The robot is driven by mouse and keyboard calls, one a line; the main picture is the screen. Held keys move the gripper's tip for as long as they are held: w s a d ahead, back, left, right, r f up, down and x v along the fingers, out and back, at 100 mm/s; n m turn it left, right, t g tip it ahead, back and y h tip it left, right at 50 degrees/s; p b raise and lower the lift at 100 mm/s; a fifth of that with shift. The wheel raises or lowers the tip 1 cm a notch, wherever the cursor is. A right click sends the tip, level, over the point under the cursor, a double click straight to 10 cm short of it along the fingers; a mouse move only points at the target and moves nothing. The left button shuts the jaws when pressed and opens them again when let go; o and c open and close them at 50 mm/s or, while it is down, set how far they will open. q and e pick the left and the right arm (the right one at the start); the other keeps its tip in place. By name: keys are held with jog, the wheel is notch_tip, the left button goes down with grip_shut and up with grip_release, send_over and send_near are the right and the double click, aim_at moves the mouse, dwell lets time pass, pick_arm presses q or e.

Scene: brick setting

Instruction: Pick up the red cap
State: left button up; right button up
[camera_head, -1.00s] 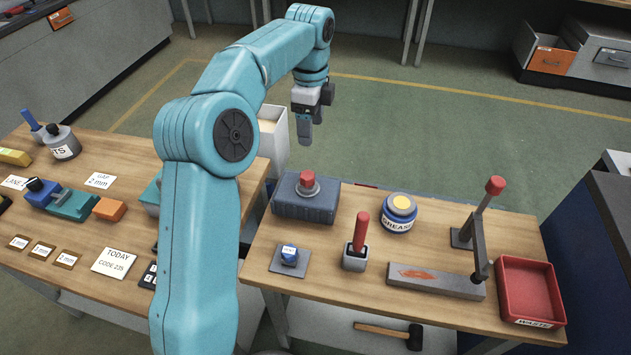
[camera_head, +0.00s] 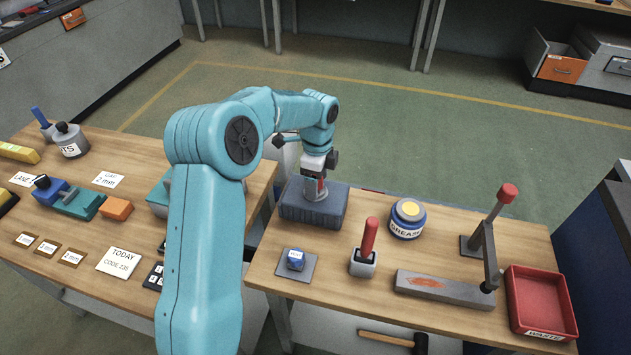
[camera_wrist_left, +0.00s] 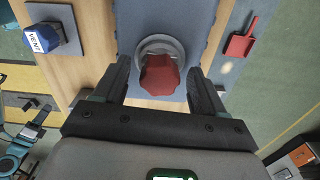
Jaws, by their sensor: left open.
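The red cap (camera_wrist_left: 160,75) sits on a grey round fitting (camera_wrist_left: 160,45) on top of the blue-grey block (camera_head: 312,212), at the back left of the right-hand table. In the head view the cap (camera_head: 322,186) is mostly hidden by my gripper. My left gripper (camera_head: 316,188) points down over the block. In the left wrist view its two fingers stand apart, one on each side of the cap, with gaps between them and it. The gripper is open and empty. My right gripper is not in view.
A blue VENT piece (camera_wrist_left: 42,38) stands on a small plate near the block. A red-handled tool (camera_head: 367,245), a grease tin (camera_head: 407,218), a lever press (camera_head: 480,245) and a red waste tray (camera_head: 541,335) stand to the right. A white bin stands behind the left arm.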

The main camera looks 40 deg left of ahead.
pick_arm(q)
jog(key=shift+d+f, duration=0.1)
jog(key=shift+f, duration=0.15)
jog(key=c, duration=1.2)
jog(key=shift+c, duration=0.2)
